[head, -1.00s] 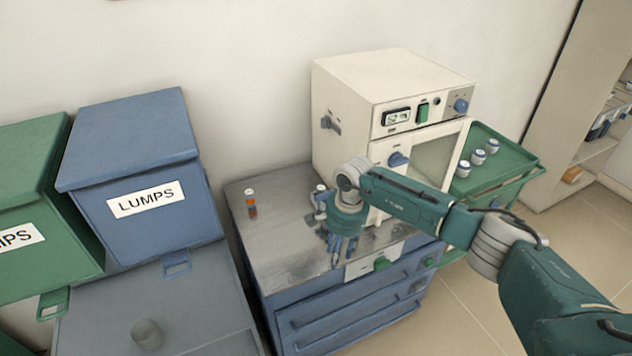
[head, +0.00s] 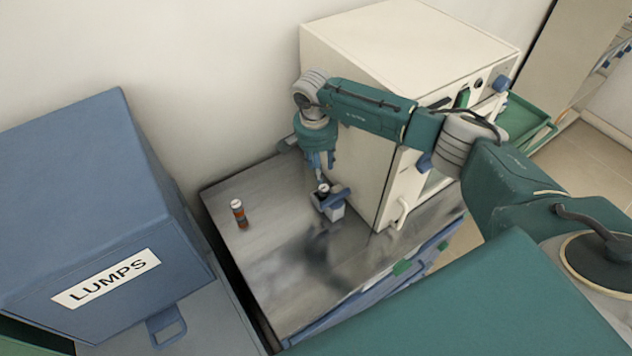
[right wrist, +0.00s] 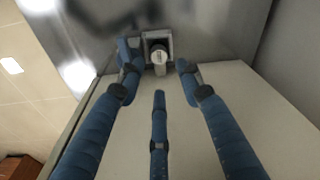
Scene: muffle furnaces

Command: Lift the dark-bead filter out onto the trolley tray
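A small pale square holder (head: 332,205) with a blue part stands on the metal bench top beside the furnace. My right gripper (head: 320,166) points down just above the holder. The green trolley tray (head: 524,118) is at the right, partly behind my arm. My left gripper is out of view.
A small orange-and-dark tube with a white cap (head: 238,213) stands left on the bench (head: 275,265). The white furnace (head: 385,45) stands close right of the holder, its handle (head: 399,214) jutting out. A blue LUMPS bin (head: 85,190) is at the left.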

